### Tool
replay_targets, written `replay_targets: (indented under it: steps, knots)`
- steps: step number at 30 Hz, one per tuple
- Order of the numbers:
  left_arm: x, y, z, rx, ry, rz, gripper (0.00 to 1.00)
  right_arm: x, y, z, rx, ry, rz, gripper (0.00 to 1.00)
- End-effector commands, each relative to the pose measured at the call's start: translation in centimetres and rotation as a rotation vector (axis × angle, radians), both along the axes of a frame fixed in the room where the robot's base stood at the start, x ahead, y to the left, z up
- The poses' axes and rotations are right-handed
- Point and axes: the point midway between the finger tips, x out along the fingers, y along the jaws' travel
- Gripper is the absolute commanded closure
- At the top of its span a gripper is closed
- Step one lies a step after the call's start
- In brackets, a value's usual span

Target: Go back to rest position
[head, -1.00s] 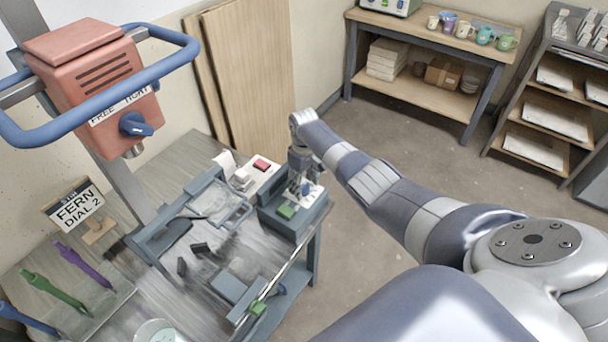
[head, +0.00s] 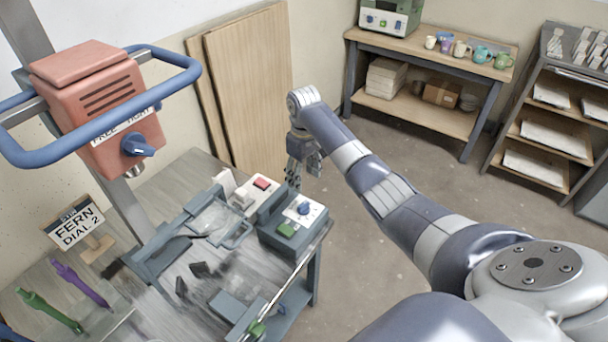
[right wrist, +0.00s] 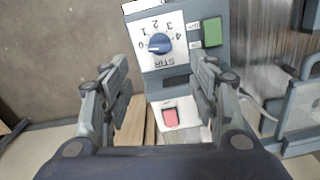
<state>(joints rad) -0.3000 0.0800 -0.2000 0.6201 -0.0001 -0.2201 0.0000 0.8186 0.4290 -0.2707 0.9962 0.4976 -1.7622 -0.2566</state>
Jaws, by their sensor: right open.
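My right gripper (head: 293,182) is open and empty. It hangs fingers down just behind the grey control box (head: 272,232), apart from its knob. In the right wrist view, its spread fingers (right wrist: 162,85) have nothing between them. The box carries a blue knob (head: 304,208) and a green button (head: 286,229). In the right wrist view, the blue knob (right wrist: 160,43) sits on a white STIR dial marked 0 to 4, and its pale mark seems to face 0. My left gripper is not in view.
A white box with a red switch (head: 262,183) stands beside the control box on the workbench. A salmon-coloured machine head (head: 100,105) with a blue rail is at left, above a FERN DIAL 2 sign (head: 75,228). Open floor (head: 365,245) lies right of the bench.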

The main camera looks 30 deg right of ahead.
Motion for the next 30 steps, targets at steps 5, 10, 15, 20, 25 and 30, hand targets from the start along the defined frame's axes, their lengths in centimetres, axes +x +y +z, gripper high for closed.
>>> replay_targets:
  steps: [5, 10, 15, 20, 25, 30]
  knots:
    - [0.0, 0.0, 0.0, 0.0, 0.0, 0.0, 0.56, 0.0, 0.0, 0.0, 0.0, 0.0, 0.0, 0.45]
    - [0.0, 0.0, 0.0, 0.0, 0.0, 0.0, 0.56, 0.0, 0.0, 0.0, 0.0, 0.0, 0.0, 0.45]
    - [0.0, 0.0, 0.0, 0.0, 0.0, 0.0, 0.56, -0.4, 0.4, -0.7, -0.003, 0.0, 0.007, 0.45]
    - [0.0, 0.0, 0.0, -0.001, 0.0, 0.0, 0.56, -2.5, 2.8, -3.8, -0.023, -0.011, 0.048, 0.45]
    - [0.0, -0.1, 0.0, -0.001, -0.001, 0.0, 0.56, -6.7, 6.8, -7.9, -0.039, -0.046, 0.099, 0.45]
    - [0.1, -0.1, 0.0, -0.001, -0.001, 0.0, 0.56, -11.8, 10.4, -10.4, -0.036, -0.092, 0.124, 0.45]
